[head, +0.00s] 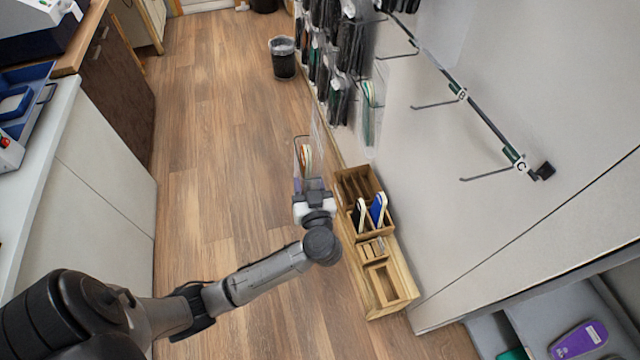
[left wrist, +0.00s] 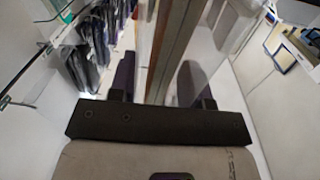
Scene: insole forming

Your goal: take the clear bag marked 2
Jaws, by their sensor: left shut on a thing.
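My left gripper (head: 313,190) is shut on a clear bag (head: 304,158), which stands up from its fingers above the floor. Thin, light and brownish insole shapes show inside the bag. In the left wrist view the bag (left wrist: 168,50) rises between the two dark fingertips (left wrist: 162,98). No number can be read on it. Another clear bag (head: 369,112) with green and light contents hangs on the wall at the right, apart from my gripper. My right gripper is not in view.
A wooden slotted box (head: 408,287) with blue and black-edged insoles stands on the floor right of my gripper. Several dark packs (head: 345,50) hang on the wall. Empty hooks (head: 487,174) stick out near the C label. A bin (head: 284,64) stands behind. The floor (head: 210,120) is clear.

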